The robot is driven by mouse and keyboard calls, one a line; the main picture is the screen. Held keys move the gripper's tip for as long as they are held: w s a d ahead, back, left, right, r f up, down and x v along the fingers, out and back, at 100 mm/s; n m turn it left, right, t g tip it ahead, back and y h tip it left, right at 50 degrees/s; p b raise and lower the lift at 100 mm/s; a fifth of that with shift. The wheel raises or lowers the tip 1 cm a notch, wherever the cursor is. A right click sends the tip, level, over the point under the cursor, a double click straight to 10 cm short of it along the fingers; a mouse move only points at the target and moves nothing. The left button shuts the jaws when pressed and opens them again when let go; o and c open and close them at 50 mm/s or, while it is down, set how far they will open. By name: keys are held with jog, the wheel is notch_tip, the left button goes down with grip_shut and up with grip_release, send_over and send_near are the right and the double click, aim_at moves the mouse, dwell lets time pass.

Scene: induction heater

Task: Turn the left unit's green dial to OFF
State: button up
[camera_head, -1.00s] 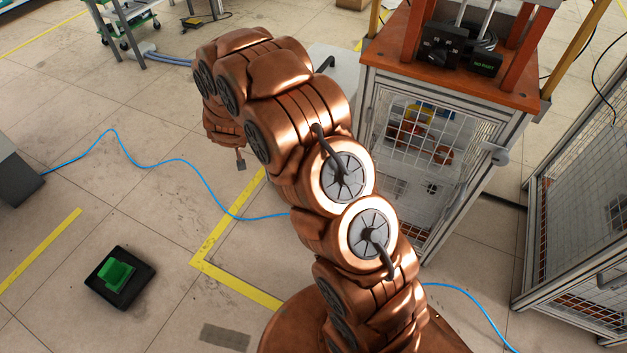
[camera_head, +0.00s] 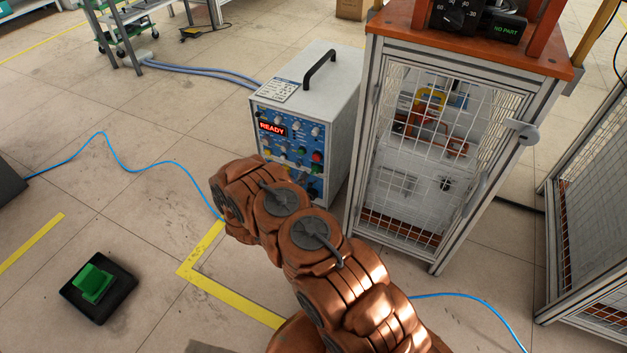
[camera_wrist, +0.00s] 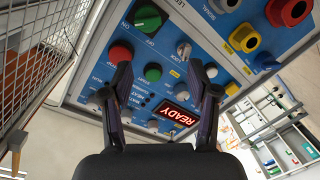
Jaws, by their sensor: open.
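The left unit (camera_head: 330,100) is a pale box with a black top handle and a blue control panel (camera_head: 262,118). Its red display (camera_head: 272,128) reads READY. In the wrist view the panel appears upside down, and the green dial (camera_wrist: 147,18) is at the top left, past a red button (camera_wrist: 121,52). A pale ridge crosses the dial; I cannot read its setting surely. My gripper (camera_wrist: 160,66) is open and empty, its two dark fingers apart over the panel, short of the dial. The display (camera_wrist: 174,113) shows between them. My arm hides the gripper in the head view.
A caged cabinet (camera_head: 420,160) with an orange top stands close right of the unit. Several knobs and coloured sockets (camera_wrist: 243,37) surround the fingers. A black box with a green pedal (camera_head: 95,283) and a blue cable (camera_head: 150,155) lie on the floor. Left floor is mostly clear.

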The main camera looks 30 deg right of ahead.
aim_at(313, 173)
jog(key=shift+h, duration=0.7)
jog(key=shift+w+d+f+b, duration=0.25)
jog(key=shift+d+f+b, duration=0.25)
jog(key=shift+d, duration=0.8)
jog(key=shift+w+d+f+b, duration=0.25)
jog(key=shift+d+b, duration=0.3)
jog(key=shift+d, duration=0.8)
jog(key=shift+w+d+f+b, duration=0.25)
jog(key=shift+d+f+b, duration=0.25)
jog(key=shift+d, duration=0.8)
jog(key=shift+r, duration=0.15)
grip_shut()
